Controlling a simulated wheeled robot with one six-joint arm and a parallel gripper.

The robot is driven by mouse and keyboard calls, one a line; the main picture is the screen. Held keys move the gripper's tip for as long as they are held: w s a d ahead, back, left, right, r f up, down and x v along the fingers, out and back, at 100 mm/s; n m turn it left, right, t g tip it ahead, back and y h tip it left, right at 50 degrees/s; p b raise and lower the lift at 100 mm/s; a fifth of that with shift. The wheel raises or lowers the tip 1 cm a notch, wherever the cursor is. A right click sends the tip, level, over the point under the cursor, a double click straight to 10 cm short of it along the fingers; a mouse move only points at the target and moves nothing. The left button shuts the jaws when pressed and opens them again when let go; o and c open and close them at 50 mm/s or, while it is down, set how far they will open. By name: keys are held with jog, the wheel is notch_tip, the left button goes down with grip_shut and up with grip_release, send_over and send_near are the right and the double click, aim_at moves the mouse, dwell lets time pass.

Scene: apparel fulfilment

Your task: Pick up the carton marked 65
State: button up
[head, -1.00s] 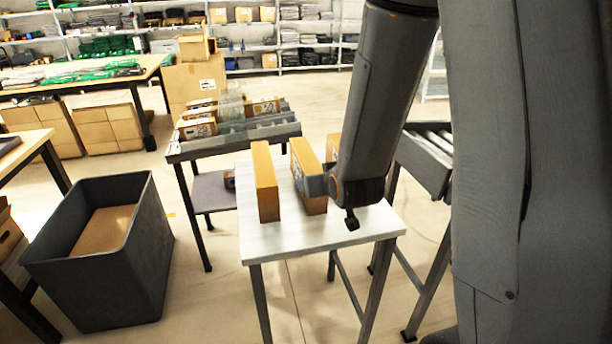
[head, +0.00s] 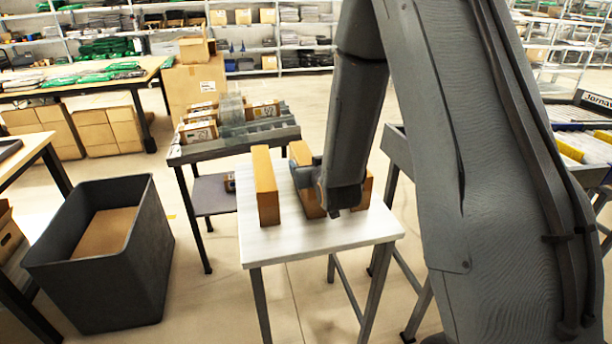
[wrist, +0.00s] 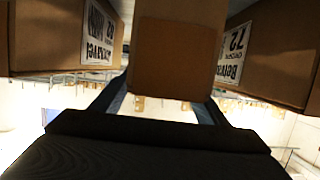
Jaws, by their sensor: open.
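Three brown cartons stand upright in a row on a small white table (head: 330,236). The left carton (head: 266,186) is clear of my gripper. The middle carton (head: 300,153) is partly covered by my gripper (head: 306,176), and the right carton (head: 367,188) is mostly behind my arm. In the wrist view the middle carton (wrist: 178,60) sits between the two open fingers (wrist: 158,104); no number shows on its visible faces. The right-hand carton there (wrist: 275,55) has a label reading 72. The left-hand one (wrist: 60,38) has a label I cannot read surely. I see no 65.
A grey table (head: 222,143) with several cartons in racks stands behind the white table. A dark bin (head: 150,250) with a carton inside is on the floor at left. A conveyor (head: 395,150) stands close at right, partly behind my arm.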

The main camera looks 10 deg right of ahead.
jog(key=shift+w+f, duration=0.15)
jog(key=shift+w, duration=0.25)
grip_shut()
